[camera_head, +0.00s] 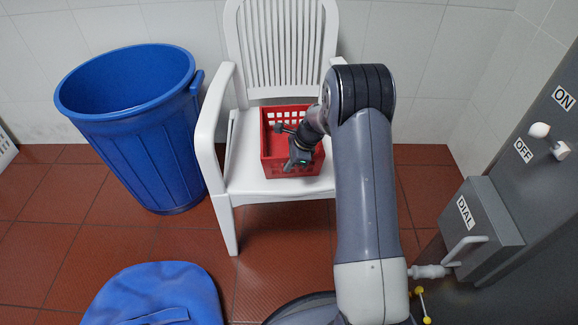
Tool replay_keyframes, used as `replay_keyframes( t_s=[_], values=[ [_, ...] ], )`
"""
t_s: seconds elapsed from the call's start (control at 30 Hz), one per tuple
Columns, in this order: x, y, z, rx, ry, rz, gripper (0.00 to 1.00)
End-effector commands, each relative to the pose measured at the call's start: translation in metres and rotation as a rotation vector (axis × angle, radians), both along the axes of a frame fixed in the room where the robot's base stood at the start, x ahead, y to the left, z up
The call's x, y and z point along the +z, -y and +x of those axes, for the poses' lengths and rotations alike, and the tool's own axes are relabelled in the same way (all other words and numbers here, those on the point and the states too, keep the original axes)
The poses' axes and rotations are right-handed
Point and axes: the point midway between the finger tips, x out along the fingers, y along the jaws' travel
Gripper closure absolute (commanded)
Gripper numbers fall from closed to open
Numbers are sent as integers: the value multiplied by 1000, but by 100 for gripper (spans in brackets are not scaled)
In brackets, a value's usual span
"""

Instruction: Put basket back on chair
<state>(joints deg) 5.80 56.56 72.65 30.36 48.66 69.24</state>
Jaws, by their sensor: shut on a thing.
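The red basket (271,160) is on or just above the seat of the white chair (262,185), between its armrests. I cannot tell whether its bottom touches the seat. It looks upright, with an open top and slotted sides. My gripper (296,160) is shut on the front part of the basket, and my arm reaches over the chair from the lower right. The arm hides the right armrest and part of the basket's right side. The fingertips are small and partly hidden against the basket.
A large blue bin (140,130) stands left of the chair. A blue padded object (155,295) lies at the lower left. A grey machine (520,210) with a dial box and switches is at the right. The tiled wall is behind the chair. Red floor tiles are bare between them.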

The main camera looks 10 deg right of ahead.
Motion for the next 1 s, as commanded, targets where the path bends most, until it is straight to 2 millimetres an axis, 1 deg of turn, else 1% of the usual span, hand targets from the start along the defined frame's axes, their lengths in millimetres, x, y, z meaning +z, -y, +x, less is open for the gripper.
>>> replay_keyframes(
  t_s=[0.03,0.23,0.37,0.4,0.63,0.87,1.0],
  values=[
    [-3,0,1,0,3,0,100],
    [-2,0,1,-1,4,0,100],
    [-5,0,1,0,3,0,100],
    [-5,0,1,-1,2,0,90],
    [-5,0,1,-1,2,0,72],
    [-4,0,1,0,2,0,71],
    [6,3,0,-1,3,0,71]
  ],
)
